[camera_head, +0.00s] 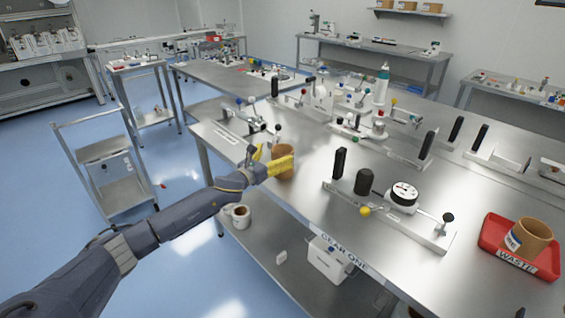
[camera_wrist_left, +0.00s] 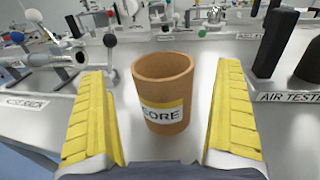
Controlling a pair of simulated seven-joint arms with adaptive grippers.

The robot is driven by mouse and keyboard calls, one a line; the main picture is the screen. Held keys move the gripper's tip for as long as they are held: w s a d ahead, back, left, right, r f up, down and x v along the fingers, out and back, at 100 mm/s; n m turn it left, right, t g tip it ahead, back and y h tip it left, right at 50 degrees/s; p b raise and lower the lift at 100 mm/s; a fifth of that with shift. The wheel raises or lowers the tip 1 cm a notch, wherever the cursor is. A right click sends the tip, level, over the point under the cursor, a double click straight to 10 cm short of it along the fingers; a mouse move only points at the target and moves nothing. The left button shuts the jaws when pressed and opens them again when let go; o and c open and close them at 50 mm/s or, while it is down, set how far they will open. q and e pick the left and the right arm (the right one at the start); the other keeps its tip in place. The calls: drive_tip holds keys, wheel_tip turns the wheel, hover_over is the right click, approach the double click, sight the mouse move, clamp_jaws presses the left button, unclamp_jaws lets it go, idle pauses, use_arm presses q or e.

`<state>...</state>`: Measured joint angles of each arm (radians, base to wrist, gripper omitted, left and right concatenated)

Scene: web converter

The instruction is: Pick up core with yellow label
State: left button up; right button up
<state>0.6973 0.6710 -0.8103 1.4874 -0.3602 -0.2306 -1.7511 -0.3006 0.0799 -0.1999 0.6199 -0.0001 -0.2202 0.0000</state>
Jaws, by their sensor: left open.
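The core with the yellow label (camera_wrist_left: 163,93) is a brown open-topped tube standing upright on the steel table. Its label reads "CORE" under a yellow band. In the head view the core (camera_head: 283,153) is partly hidden behind my left gripper (camera_head: 268,163). In the left wrist view my left gripper (camera_wrist_left: 164,125) is open, with its yellow-padded fingers to the left and right of the core. Gaps show between the core and both fingers. The right gripper is not in view.
A red waste tray (camera_head: 493,236) holds another brown core (camera_head: 528,237) at the right. A dial gauge fixture (camera_head: 400,205) stands right of the core. A black upright handle (camera_wrist_left: 272,42) rises close to the right finger. A white cup (camera_head: 239,216) sits on the lower shelf.

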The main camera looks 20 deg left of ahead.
sight(282, 149)
use_arm(q)
drive_tip(key=shift+x, duration=2.15)
drive_tip(key=shift+d, duration=0.1)
drive_tip(key=c, duration=1.7)
